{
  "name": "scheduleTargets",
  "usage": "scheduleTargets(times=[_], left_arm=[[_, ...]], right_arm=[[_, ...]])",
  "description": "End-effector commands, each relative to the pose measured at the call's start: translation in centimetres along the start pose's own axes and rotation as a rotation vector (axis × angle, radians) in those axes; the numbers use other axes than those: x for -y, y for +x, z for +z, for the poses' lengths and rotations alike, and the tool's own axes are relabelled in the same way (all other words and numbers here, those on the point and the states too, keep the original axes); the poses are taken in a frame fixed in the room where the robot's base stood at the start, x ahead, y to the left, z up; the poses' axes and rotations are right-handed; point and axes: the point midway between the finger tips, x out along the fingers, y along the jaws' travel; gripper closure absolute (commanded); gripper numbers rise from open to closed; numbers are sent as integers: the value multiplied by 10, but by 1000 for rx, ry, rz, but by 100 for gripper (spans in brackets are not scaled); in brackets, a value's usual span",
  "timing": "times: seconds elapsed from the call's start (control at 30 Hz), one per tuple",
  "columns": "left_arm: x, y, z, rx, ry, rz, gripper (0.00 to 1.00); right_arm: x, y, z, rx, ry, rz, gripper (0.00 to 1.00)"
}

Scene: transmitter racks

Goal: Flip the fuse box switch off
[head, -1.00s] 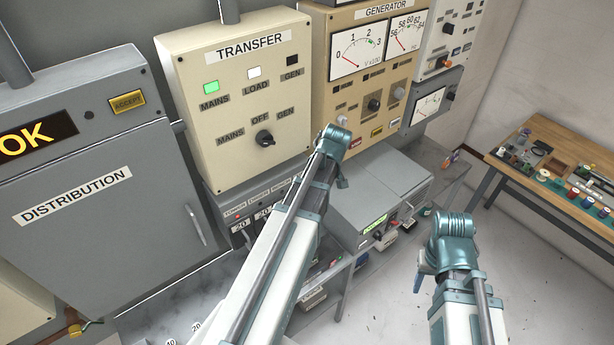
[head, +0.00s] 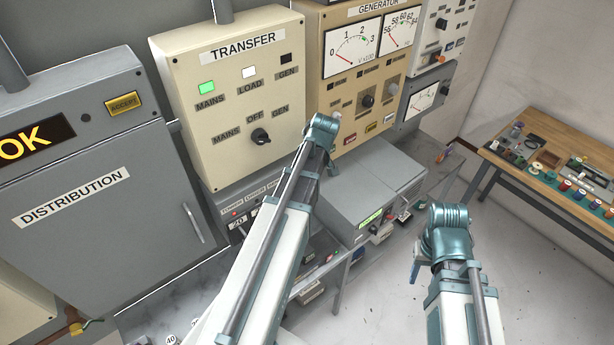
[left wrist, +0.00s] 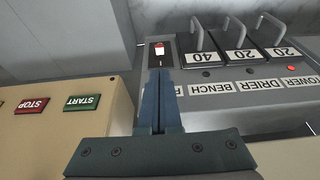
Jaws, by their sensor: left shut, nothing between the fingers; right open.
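The grey fuse box (left wrist: 232,72) fills the upper right of the left wrist view, its labels upside down. It carries several fuse carriers with metal handles, marked 40 and 20. A small red-and-white switch (left wrist: 160,48) sits at its left end; I cannot tell its position. My left gripper (left wrist: 158,76) is shut and empty, its tips just below the switch in the picture; contact is unclear. My right gripper (head: 415,268) is open, empty and away from the box.
The cream transfer panel (head: 190,150) stands above the fuse box. The grey distribution cabinet (head: 80,245) is at left, the generator panel (head: 322,95) at right. A grey unit (head: 385,165) sits on a bench. A wooden table (head: 560,130) with small parts stands far right. Open floor lies between.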

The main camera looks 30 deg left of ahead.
Motion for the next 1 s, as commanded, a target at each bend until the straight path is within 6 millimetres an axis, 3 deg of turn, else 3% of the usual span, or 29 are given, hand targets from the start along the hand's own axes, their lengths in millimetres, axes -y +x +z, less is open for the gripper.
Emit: scheduleTargets(times=[0.6,1.0], left_arm=[[0,84,1,0,0,0,100],[0,89,0,0,0,0,100]], right_arm=[[7,80,-6,-3,-2,1,50],[8,84,-6,-4,-2,1,50]])
